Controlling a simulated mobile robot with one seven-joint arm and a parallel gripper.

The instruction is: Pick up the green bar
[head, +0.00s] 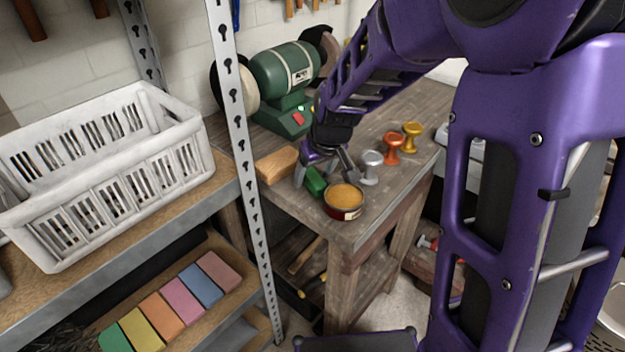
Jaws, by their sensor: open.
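The green bar (314,181) lies on the wooden workbench (395,195), between a tan block and a round tin. My gripper (323,172) is open and reaches down over the bench at the bar. One finger is to the left of the bar and the other to its right, above the tin. The upper part of the bar is partly hidden by my gripper. I cannot tell whether the fingers touch it.
The tin (345,212) of orange paste and the tan block (277,165) flank the bar. Silver (370,167), orange (393,149) and yellow (411,136) knobs stand to the right. A green bench grinder (284,85) is behind. A perforated shelf post (240,130) rises at left.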

